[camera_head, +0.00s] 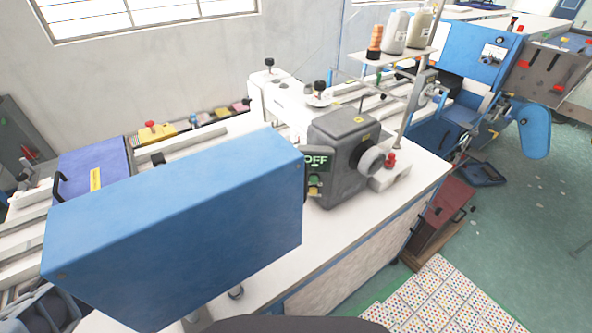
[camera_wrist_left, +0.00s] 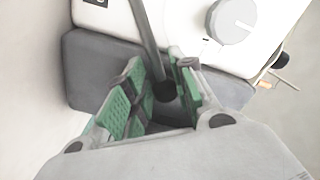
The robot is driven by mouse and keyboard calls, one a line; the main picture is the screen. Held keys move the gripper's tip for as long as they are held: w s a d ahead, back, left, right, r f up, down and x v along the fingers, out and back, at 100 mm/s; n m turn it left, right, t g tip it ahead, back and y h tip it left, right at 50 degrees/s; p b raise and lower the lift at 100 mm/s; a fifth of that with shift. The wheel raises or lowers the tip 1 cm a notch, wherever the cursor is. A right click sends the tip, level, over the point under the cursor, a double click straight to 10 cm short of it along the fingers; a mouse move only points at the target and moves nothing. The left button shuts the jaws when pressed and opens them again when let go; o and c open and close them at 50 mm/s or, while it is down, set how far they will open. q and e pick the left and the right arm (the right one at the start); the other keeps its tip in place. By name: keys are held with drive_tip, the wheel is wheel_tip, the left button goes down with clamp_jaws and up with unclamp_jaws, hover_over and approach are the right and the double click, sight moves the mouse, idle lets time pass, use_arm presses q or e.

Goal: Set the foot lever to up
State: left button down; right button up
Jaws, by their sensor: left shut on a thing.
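In the left wrist view, a grey rod-like lever (camera_wrist_left: 147,40) with a dark round end (camera_wrist_left: 165,90) runs down between the green-padded fingers of my left gripper (camera_wrist_left: 157,72). It appears to be the foot lever. The gripper is shut on it; the fingers stand on either side of the rod. Its up or down setting cannot be told. The white machine body (camera_wrist_left: 190,25) and a grey base (camera_wrist_left: 90,75) lie behind. My right gripper is not in view.
A large blue box (camera_head: 180,225) fills the left foreground and blocks the view behind it. Thread spools (camera_head: 394,32) stand on a rack above the white worktable (camera_head: 340,230). A round grey dial (camera_wrist_left: 231,20) sits near the lever. Green floor (camera_head: 500,220) is open at right.

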use_arm(q)
drive_tip(key=shift+w+a+r, duration=0.1)
drive_tip(key=shift+w+r, duration=0.05)
drive_tip(key=shift+r, duration=0.05)
drive_tip(key=c, duration=1.5)
unclamp_jaws()
drive_tip(key=o, duration=0.3)
drive_tip(key=shift+f, duration=0.1)
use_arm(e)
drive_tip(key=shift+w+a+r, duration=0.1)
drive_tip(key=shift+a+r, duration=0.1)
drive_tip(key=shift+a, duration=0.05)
use_arm(q)
drive_tip(key=shift+a, duration=0.1)
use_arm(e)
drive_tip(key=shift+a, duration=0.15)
use_arm(q)
drive_tip(key=shift+v, duration=5.95)
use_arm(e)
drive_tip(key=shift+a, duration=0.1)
